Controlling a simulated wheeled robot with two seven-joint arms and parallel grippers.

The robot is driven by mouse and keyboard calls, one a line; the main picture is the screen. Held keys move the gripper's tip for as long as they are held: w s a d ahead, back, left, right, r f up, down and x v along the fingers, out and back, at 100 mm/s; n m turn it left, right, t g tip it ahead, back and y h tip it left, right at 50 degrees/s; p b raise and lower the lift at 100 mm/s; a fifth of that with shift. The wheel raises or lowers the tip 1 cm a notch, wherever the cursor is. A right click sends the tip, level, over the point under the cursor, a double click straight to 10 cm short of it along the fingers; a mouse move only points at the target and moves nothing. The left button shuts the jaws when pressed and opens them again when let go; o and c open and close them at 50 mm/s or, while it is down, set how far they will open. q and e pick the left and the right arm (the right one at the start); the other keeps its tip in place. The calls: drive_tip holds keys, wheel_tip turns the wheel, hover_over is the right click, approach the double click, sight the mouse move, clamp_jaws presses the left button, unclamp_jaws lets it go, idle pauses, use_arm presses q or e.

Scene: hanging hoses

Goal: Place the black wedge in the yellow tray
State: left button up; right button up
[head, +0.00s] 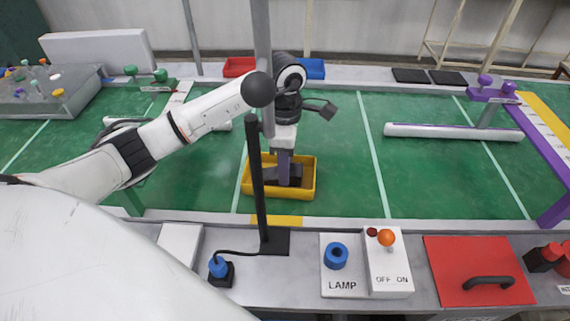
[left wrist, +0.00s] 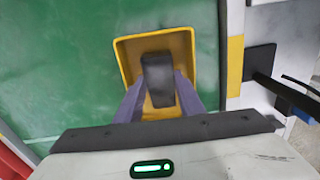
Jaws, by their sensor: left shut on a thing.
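The yellow tray (head: 307,178) sits on the green surface near its front edge, and it also shows in the left wrist view (left wrist: 127,62). My left gripper (head: 285,180) reaches down into the tray area with purple fingers. In the left wrist view its fingers (left wrist: 160,100) are shut on the black wedge (left wrist: 158,78). The wedge is over the tray and within its rim as seen; in the head view the wedge (head: 268,175) is partly hidden by the fingers and a black post. Whether it touches the tray floor cannot be told. My right gripper is not in view.
A black post (head: 257,180) on a square base stands in front of the tray. The front ledge holds a lamp box (head: 342,283), a switch box (head: 390,280) and a red panel (head: 475,255). A white tube (head: 450,132) lies at the right. Green surface around the tray is clear.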

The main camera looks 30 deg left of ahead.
use_arm(q)
drive_tip(key=shift+f, duration=0.1)
drive_tip(key=o, duration=1.1)
wheel_tip(320, 180, up, 12)
